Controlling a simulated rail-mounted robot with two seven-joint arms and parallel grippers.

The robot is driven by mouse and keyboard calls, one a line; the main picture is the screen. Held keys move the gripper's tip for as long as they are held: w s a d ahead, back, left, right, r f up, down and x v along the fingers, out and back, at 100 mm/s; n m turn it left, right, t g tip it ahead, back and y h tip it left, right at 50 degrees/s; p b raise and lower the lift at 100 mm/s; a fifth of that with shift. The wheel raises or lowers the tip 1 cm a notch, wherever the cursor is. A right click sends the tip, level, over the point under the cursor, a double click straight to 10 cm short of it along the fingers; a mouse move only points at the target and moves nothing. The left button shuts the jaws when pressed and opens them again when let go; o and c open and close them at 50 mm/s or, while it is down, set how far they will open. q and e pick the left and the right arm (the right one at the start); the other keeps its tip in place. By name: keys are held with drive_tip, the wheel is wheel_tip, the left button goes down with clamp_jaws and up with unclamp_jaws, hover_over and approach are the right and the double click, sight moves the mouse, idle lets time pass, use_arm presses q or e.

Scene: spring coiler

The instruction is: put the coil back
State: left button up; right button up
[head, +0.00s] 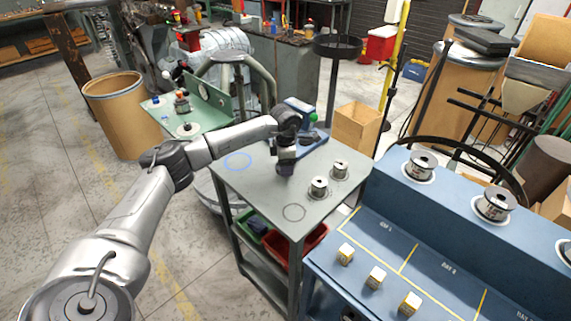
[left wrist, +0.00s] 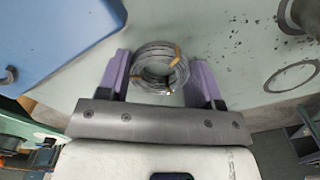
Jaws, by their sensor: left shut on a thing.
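My left gripper (head: 285,170) is over the grey cart top (head: 258,185), pointing down. In the left wrist view, the purple fingers of this gripper (left wrist: 161,80) are shut on a coil of grey wire (left wrist: 150,84), one finger on each side. The coil has small tan ties. I cannot tell whether it touches the cart top. In the head view the coil is hidden by the gripper. A blue ring outline (head: 238,152) and a dark ring outline (head: 294,205) are marked on the cart top. My right gripper is not in view.
Two wire spools (head: 319,188) (head: 340,169) stand on the cart, right of the gripper. A blue device (head: 303,112) stands at its back edge. A blue bench (head: 390,235) with spools and small boxes is at the right. The cart's front left is clear.

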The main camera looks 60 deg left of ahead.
use_arm(q)
drive_tip(key=o, duration=1.1)
drive_tip(key=shift+f, duration=0.15)
wheel_tip(320, 180, up, 12)
drive_tip(key=p, duration=0.3)
drive_tip(key=shift+r+p, duration=0.2)
drive_tip(key=shift+p, duration=0.15)
